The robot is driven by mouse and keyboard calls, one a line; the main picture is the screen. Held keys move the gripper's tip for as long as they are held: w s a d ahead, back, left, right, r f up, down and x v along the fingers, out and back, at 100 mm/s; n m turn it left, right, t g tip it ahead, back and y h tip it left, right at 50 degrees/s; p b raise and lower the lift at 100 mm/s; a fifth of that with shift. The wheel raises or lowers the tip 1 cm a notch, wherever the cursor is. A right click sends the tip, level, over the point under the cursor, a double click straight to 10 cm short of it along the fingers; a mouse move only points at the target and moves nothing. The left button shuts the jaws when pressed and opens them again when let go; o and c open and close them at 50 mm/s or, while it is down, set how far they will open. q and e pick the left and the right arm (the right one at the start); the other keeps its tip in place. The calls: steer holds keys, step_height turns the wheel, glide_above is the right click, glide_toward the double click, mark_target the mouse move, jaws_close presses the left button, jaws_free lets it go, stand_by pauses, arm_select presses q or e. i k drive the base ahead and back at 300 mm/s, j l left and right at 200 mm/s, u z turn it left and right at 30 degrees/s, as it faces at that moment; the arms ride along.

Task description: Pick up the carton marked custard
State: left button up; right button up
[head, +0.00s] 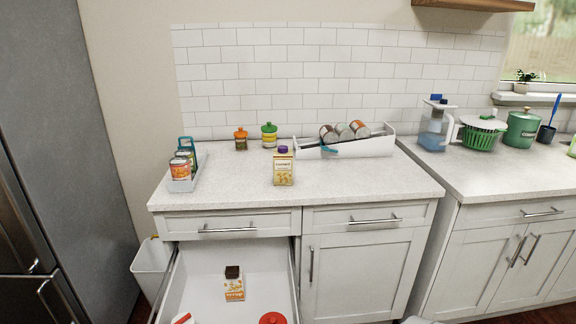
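A carton (283,171) with a purple cap stands upright on the left counter, a little back from its front edge. It has a white top with small dark lettering that looks like custard, and a yellow lower part. A second carton (234,290), orange and white with a brown cap, is in the open drawer; its lettering is too small to read surely. Neither of my grippers shows in the head view, and nothing is touching the carton on the counter.
The drawer (168,285) is pulled out below the counter (235,189). A caddy with cans (181,169) stands left; two jars (268,135) stand behind. A white rack (372,147) holding cans is behind right of the carton. The counter in front is clear.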

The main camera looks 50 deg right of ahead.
mark_target(283, 163)
steer(key=z, duration=0.4)
steer(key=l+z, duration=0.1)
steer(key=z, duration=0.65)
steer(key=l+z, duration=0.1)
steer(key=z, duration=0.3)
steer(key=i+j, duration=0.05)
